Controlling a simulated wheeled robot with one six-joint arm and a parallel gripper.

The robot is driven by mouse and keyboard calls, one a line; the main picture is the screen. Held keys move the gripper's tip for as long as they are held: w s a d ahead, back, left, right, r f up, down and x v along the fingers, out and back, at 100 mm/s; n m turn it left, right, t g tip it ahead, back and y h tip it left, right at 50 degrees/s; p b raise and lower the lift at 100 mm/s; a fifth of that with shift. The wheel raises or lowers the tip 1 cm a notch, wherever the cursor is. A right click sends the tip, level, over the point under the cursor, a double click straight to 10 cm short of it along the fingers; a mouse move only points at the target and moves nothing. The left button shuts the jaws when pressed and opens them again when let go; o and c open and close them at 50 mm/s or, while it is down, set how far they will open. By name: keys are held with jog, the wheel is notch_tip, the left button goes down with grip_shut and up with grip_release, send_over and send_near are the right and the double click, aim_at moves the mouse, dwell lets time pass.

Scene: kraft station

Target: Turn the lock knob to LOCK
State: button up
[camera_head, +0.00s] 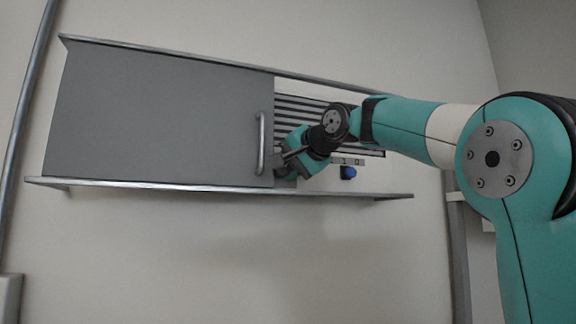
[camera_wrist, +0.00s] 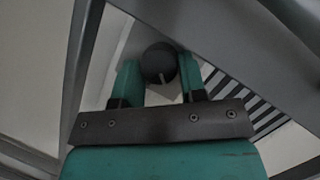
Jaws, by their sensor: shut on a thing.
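The lock knob (camera_wrist: 159,62) is a dark round knob with a short pale mark near its lower edge in the wrist view. It sits between the two teal fingers of my gripper (camera_wrist: 158,80), which is shut on it. In the head view my gripper (camera_head: 284,166) is at the right edge of the grey door, just right of its handle. The knob is hidden there behind the gripper. I cannot read any LOCK lettering.
A grey sliding door (camera_head: 160,115) with a vertical metal handle (camera_head: 261,143) covers the cabinet's left. A striped vent panel (camera_head: 300,108) is on the right. A blue knob (camera_head: 348,173) is below a small 1/0 label. A metal ledge (camera_head: 150,184) runs underneath.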

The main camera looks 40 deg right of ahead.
jog(key=shift+f, duration=0.1)
dwell(0.3)
jog(key=o, duration=0.9)
